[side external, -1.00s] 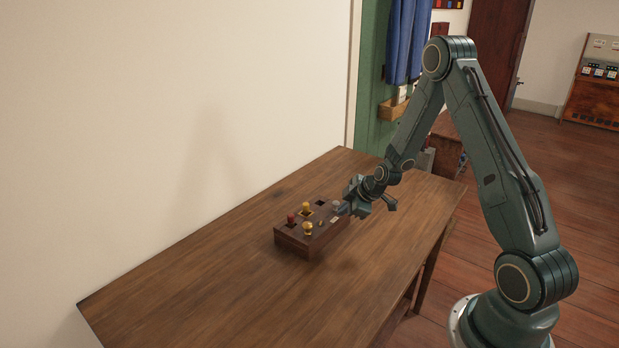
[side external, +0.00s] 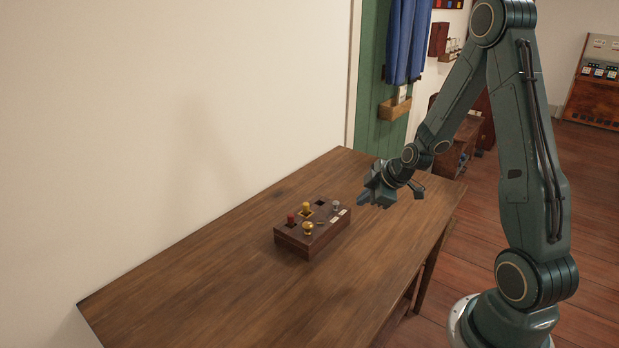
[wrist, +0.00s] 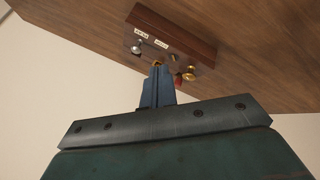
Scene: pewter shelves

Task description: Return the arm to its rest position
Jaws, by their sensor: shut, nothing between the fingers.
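My gripper (side external: 371,199) hangs above the right part of the wooden table, to the right of a dark wooden box and apart from it. In the wrist view its blue fingers (wrist: 158,86) are together with nothing between them. The box (side external: 305,246) stands on the table with a red knob (side external: 291,218), two yellow or brass knobs (side external: 307,228) and a grey knob (side external: 335,206) on its top. In the wrist view the box (wrist: 172,37) shows beyond the fingertips, which hide part of its top.
The wooden table (side external: 200,290) is bare around the box. A pale wall (side external: 180,110) runs along its far side. A blue curtain (side external: 403,40) and a small wooden ledge (side external: 395,108) are behind the table's far right end.

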